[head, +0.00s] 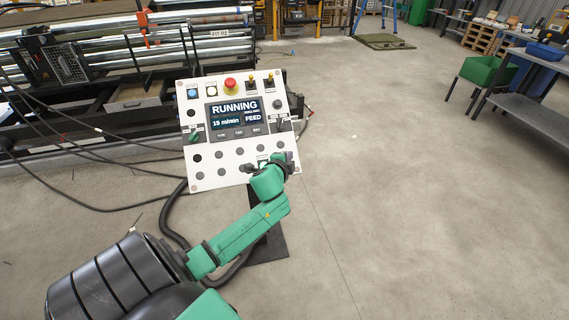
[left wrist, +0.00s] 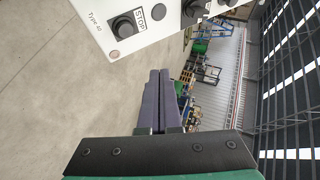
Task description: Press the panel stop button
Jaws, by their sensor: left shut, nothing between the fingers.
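The white control panel (head: 240,178) stands tilted on a post, its screen (head: 235,112) reading RUNNING, 15 m/min and FEED. A red mushroom button (head: 231,84) sits at its top. In the left wrist view a black button (left wrist: 125,26) next to a STOP label (left wrist: 140,19) is near the panel corner. My left gripper (left wrist: 159,72) is shut and empty, its dark fingers side by side, appearing apart from the STOP button. In the head view my green left arm reaches the panel's lower right and hides part of it. My right gripper is not in view.
A machine with metal rollers (head: 185,55) stands behind the panel at left, with black cables (head: 100,208) on the floor. At right are a grey workbench (head: 535,108) and a green bin (head: 487,72). The floor right of the panel is clear.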

